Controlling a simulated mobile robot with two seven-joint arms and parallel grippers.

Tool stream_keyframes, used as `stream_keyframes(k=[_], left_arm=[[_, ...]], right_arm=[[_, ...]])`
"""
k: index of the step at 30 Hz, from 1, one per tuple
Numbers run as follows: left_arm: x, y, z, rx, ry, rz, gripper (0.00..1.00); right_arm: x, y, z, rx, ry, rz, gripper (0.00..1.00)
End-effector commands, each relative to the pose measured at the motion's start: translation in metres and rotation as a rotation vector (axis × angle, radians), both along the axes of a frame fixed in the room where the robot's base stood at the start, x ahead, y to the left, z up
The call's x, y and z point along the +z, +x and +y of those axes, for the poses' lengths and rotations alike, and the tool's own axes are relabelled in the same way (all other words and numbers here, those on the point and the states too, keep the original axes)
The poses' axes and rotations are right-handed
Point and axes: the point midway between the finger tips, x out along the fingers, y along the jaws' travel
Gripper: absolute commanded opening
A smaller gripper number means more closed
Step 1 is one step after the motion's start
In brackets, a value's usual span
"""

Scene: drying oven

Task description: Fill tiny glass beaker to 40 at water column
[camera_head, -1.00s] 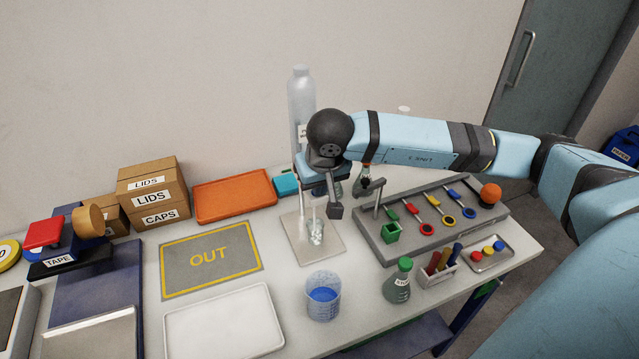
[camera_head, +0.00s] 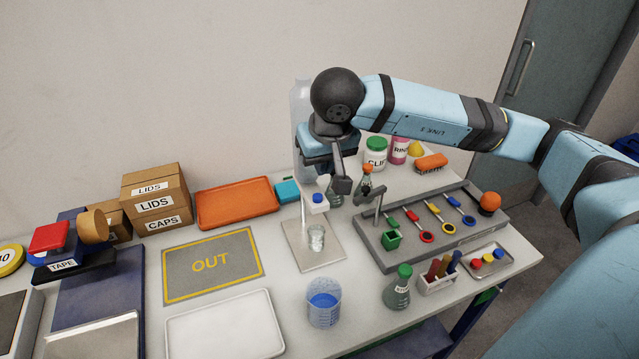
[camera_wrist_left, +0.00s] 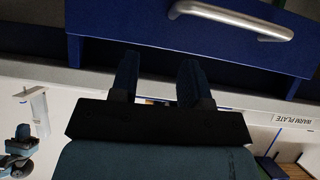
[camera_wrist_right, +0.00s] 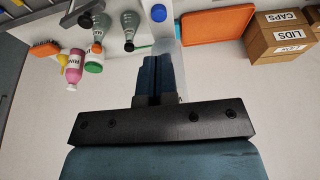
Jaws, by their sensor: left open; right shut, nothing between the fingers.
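The tiny glass beaker (camera_head: 316,238) stands upright on the pale base plate (camera_head: 330,258) of the water column, below its spout (camera_head: 318,203). I cannot read its marks or its water level. The tall translucent column (camera_head: 302,115) rises behind and is partly hidden by my right wrist; it also shows behind the fingers in the right wrist view (camera_wrist_right: 167,50). My right gripper (camera_head: 342,186) is shut and empty, above and right of the spout. It also shows in the right wrist view (camera_wrist_right: 160,62). My left gripper (camera_wrist_left: 157,75) is open and empty, outside the head view.
A measuring beaker with blue liquid (camera_head: 323,304) stands in front of the base plate. A grey tool rack (camera_head: 392,262) and a green-capped flask (camera_head: 398,290) are at right. The OUT mat (camera_head: 185,287) lies empty at left. A blue drawer (camera_wrist_left: 130,22) is near my left gripper.

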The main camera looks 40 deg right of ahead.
Motion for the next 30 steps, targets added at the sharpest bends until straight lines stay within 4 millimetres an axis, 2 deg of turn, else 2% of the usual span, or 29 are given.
stream_keyframes(k=[3, 9, 30], left_arm=[[-0.005, 0.0, 0.0, 0.0, 0.001, 0.002, 0.43], [-0.005, 0.001, 0.0, -0.001, 0.001, 0.0, 0.43], [-0.002, 0.002, 0.0, 0.0, -0.001, -0.004, 0.43]], right_arm=[[0.023, -0.006, 0.001, 0.001, -0.001, -0.006, 0.0], [0.043, -0.012, 0.003, -0.001, 0.0, -0.003, 0.0], [0.047, -0.013, 0.003, -0.001, -0.002, -0.004, 0.0]])
